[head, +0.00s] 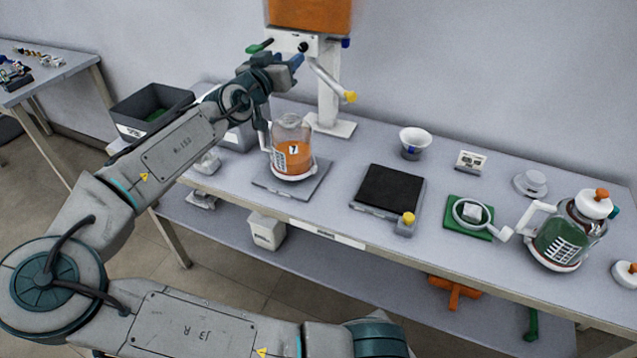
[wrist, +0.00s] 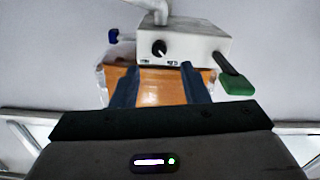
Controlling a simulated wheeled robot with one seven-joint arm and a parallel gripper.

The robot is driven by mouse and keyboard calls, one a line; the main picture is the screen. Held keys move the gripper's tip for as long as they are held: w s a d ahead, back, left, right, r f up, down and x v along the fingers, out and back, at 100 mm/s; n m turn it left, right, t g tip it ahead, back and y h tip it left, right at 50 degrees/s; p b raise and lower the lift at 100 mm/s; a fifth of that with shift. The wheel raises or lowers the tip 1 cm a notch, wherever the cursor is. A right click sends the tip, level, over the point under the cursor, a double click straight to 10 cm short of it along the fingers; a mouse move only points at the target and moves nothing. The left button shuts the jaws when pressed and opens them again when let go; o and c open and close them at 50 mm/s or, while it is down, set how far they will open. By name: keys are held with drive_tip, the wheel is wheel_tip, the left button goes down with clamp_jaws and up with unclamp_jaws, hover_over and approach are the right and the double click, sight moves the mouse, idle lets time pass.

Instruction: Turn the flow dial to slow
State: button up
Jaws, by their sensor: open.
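The flow dial is a small round black knob (head: 303,47) on the front of the white dispenser head (head: 285,40), under an orange tank. In the wrist view the dial (wrist: 159,47) shows between and just beyond my fingertips, with small printed labels below it that I cannot read. Its pointer setting is too small to tell. My gripper (head: 297,60) is open, its blue fingers just in front of the dispenser head. In the wrist view my gripper (wrist: 160,68) has an empty gap between its fingers, and the dial looks apart from them.
A green lever (head: 260,45) sticks out beside the dispenser head, near my gripper. A blue knob (head: 345,43) is on its other side. A spout with a yellow tip (head: 349,96) hangs below. A jug of orange liquid (head: 293,155) stands on a grey plate under my wrist.

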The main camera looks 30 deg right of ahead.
drive_tip(key=v, duration=0.8)
drive_tip(key=s+d+f+g+y+p, duration=0.1)
drive_tip(key=s+d+f+g+y, duration=0.15)
drive_tip(key=d+f, duration=0.35)
drive_tip(key=s+d+f+g+y+p, duration=0.1)
drive_tip(key=d+f+g, duration=0.25)
drive_tip(key=f, duration=0.45)
drive_tip(key=shift+s+a+f+g+y+p, duration=0.55)
drive_tip(key=shift+s+f+y, duration=0.6)
drive_tip(key=shift+f, duration=0.4)
drive_tip(key=shift+s+a+f+g+y+p, duration=0.45)
drive_tip(key=shift+s+f+y, duration=0.65)
drive_tip(key=shift+f, duration=0.45)
drive_tip(key=shift+s+a+f+g+y+p, duration=0.55)
drive_tip(key=shift+s+f+y, duration=0.45)
drive_tip(key=shift+s+f, duration=0.4)
drive_tip(key=shift+w+a+f, duration=0.15)
